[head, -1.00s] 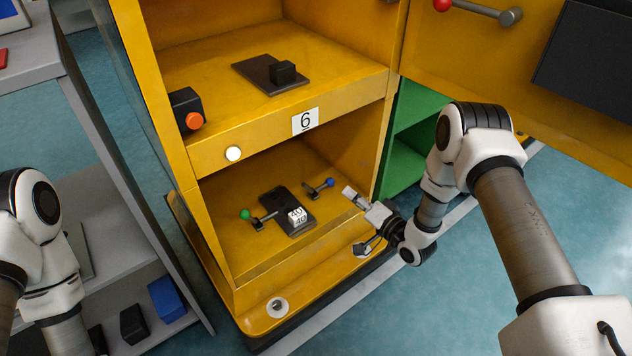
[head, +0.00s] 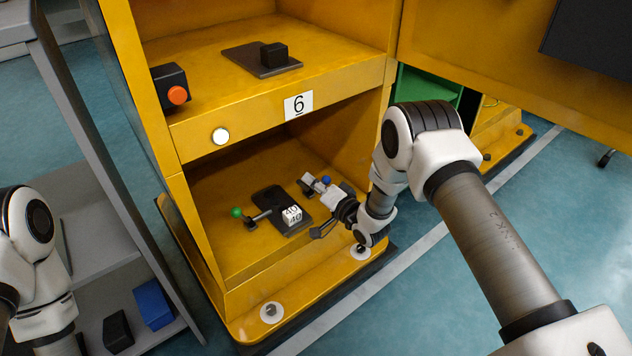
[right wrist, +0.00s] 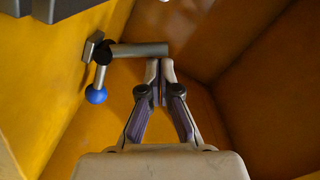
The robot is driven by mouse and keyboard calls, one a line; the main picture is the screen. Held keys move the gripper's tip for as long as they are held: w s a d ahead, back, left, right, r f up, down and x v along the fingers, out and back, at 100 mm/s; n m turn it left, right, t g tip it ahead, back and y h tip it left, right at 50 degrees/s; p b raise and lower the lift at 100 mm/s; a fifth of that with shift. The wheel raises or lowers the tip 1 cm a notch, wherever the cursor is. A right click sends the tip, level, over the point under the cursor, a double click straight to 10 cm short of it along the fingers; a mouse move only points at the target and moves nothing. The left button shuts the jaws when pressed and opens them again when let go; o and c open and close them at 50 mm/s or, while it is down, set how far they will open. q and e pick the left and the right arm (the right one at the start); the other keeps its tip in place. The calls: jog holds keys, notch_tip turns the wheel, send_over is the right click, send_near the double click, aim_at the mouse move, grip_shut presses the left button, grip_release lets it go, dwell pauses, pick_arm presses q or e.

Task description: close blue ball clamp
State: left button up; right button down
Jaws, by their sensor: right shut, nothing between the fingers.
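The blue ball clamp has a blue ball (head: 326,180) and sits in the lower compartment of the yellow cabinet, partly hidden by my right gripper in the head view. In the right wrist view its grey bar (right wrist: 140,49) points right, and the blue ball (right wrist: 96,94) hangs on a short stem at the left. My right gripper (head: 311,182) is shut and empty beside the clamp. Its fingertips (right wrist: 160,66) are just below the bar's right end; I cannot tell whether they touch. My left gripper is out of view.
A green ball clamp (head: 237,212) and a dark plate with a white block marked 40 (head: 292,215) lie left of the blue one. The yellow compartment walls and front lip (head: 262,267) enclose my right gripper. A grey shelf unit stands at the left.

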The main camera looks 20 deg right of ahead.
jog(key=shift+s+a+n+p, duration=0.15)
jog(key=shift+a+n+p, duration=0.15)
jog(key=shift+n+p, duration=0.35)
jog(key=shift+s+a+f+n+p, duration=0.2)
jog(key=shift+a+n+p, duration=0.45)
jog(key=shift+n, duration=0.5)
jog(key=n, duration=0.1)
jog(key=f+n+p, duration=0.1)
jog(key=a+n, duration=0.1)
jog(key=shift+s+a+f+n+p, duration=0.1)
jog(key=shift+s+f+n+p, duration=0.05)
jog(key=shift+s+n+p, duration=0.15)
jog(key=shift+a+f, duration=0.2)
jog(key=shift+f, duration=0.15)
